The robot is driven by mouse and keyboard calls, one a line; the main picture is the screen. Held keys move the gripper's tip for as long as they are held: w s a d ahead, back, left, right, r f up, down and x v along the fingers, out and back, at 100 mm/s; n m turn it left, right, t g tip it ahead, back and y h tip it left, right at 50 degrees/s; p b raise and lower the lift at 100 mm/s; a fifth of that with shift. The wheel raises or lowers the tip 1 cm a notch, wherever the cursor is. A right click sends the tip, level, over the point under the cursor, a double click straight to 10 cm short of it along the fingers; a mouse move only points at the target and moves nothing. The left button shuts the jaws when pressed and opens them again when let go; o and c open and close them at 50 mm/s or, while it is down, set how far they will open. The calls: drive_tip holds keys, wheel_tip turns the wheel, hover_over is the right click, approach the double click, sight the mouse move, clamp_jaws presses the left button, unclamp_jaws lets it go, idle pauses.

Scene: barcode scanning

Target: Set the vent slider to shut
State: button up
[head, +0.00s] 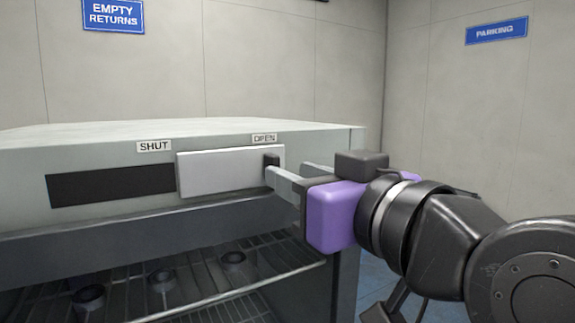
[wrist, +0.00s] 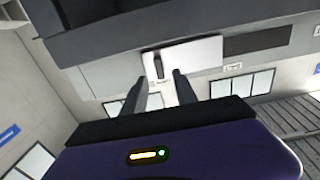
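The vent slider is a white plate (head: 225,172) in the front face of a grey cabinet, and it also shows in the wrist view (wrist: 195,53). It sits at the right, under the OPEN label (head: 264,138), with a dark slot (head: 110,184) uncovered under the SHUT label (head: 154,146). Its small dark knob (head: 271,159) is at the plate's right end; the wrist view shows the knob (wrist: 158,66) just ahead of the fingertips. My gripper (head: 288,169) is open, its fingers apart in the wrist view (wrist: 160,76). Contact with the knob cannot be told.
The cabinet (head: 90,158) has a wire rack (head: 190,290) below the vent, holding several dark round pieces. Blue signs reading EMPTY RETURNS (head: 113,15) and PARKING (head: 497,31) hang on the walls. The space right of the cabinet holds my arm.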

sight(239, 172)
drive_tip(key=x, duration=0.4)
drive_tip(key=shift+w+a+p, duration=0.15)
drive_tip(key=shift+w+p, duration=0.05)
drive_tip(key=shift+p, duration=0.2)
clamp_jaws()
idle(1.1)
